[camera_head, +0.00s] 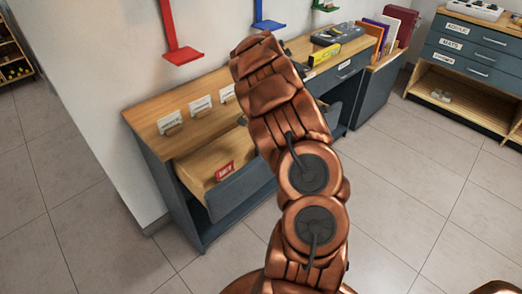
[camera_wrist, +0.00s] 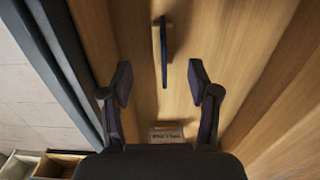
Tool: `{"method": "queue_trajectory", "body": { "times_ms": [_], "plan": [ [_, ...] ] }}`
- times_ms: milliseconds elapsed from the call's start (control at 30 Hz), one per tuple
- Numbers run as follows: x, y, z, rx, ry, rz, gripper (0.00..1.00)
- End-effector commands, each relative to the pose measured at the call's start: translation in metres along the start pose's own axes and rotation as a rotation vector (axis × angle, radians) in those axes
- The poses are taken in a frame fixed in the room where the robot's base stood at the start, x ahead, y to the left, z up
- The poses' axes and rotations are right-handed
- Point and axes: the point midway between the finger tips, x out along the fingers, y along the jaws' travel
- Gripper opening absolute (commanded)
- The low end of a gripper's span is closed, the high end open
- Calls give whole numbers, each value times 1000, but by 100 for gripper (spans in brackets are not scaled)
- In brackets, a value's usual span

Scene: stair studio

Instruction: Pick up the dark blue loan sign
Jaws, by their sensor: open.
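In the wrist view, a thin dark blue upright piece (camera_wrist: 164,52), likely the loan sign seen nearly edge-on, stands on a wooden surface. Its lettering cannot be read from here. My gripper (camera_wrist: 160,80) is open, with one finger on each side of the picture. The blue piece lies ahead of the fingertips, roughly centred between them and apart from both. The space between the fingers is empty. In the head view my arm hides the gripper and the blue piece.
An open drawer (camera_head: 199,180) under the wooden desktop (camera_head: 150,111) holds a red sign (camera_head: 224,171). White cards (camera_head: 200,104) stand on the desktop. A small lettered block (camera_wrist: 167,134) lies near the gripper's base in the wrist view. The drawer's dark front (camera_wrist: 62,50) runs along the left.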

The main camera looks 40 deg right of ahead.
Motion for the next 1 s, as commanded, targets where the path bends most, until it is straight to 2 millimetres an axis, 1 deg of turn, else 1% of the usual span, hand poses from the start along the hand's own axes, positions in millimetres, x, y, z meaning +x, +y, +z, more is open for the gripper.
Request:
{"method": "queue_trajectory", "body": {
  "times_ms": [100, 333, 633, 767, 1000],
  "plan": [
    [11, 0, -1, 1, 0, 1, 60],
    [30, -2, -1, -2, -2, 3, 60],
    [63, -6, -2, -5, 0, 1, 60],
    [69, -6, -2, -5, 0, -1, 60],
    [70, -6, -2, -5, 0, 0, 59]
  ]
}}
